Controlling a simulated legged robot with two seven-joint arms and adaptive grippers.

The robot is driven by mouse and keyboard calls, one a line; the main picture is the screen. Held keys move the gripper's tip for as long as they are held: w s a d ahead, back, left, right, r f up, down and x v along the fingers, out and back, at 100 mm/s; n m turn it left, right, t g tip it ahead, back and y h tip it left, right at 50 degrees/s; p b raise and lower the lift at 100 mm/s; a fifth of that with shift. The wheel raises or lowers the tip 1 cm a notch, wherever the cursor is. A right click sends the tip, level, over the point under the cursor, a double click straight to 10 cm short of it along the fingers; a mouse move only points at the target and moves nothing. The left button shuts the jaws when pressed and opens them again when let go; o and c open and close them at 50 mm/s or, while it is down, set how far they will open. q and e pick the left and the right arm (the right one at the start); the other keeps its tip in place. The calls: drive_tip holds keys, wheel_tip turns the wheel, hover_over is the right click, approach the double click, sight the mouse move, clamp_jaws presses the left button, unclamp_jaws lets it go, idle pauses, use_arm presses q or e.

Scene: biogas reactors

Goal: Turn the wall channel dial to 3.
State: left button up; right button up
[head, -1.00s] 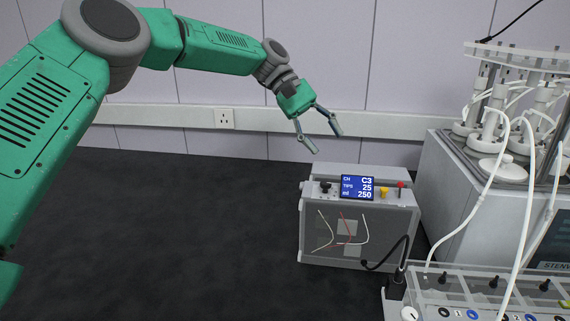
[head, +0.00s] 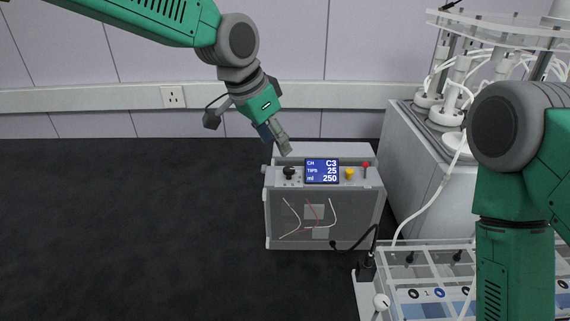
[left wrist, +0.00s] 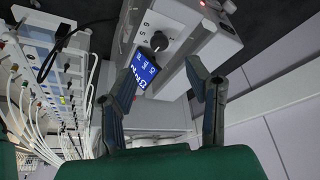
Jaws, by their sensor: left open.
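The dial is a black knob (head: 289,172) on the top left of a grey box (head: 322,210). Beside it a blue display (head: 322,171) reads CH C3, TIPS 25, ml 250. In the left wrist view the knob (left wrist: 160,41) lies beyond the fingertips, with printed numbers around it; which one it points at is hard to tell. My left gripper (head: 279,140) is just above and behind the knob, pointing down, apart from it. In the left wrist view its two fingers (left wrist: 152,88) are spread and empty. My right arm (head: 510,190) shows at the right, its gripper outside the picture.
A yellow knob (head: 350,174) and a red-topped switch (head: 365,168) sit right of the display. A reactor unit (head: 430,165) with white tubes stands to the right, and a clear-topped tray (head: 410,280) in front of it. The dark bench at left is clear.

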sight(289, 168)
use_arm(q)
drive_tip(key=x, duration=0.7)
drive_tip(key=shift+d+f, duration=0.1)
drive_tip(key=shift+f, duration=0.15)
drive_tip(key=shift+w+d+f, duration=0.2)
drive_tip(key=shift+d+f, duration=0.25)
drive_tip(key=shift+d, duration=0.05)
drive_tip(key=shift+a, duration=0.2)
drive_tip(key=shift+a+r+p, duration=0.1)
drive_tip(key=shift+a+p, duration=0.05)
drive_tip(key=shift+p, duration=0.2)
clamp_jaws()
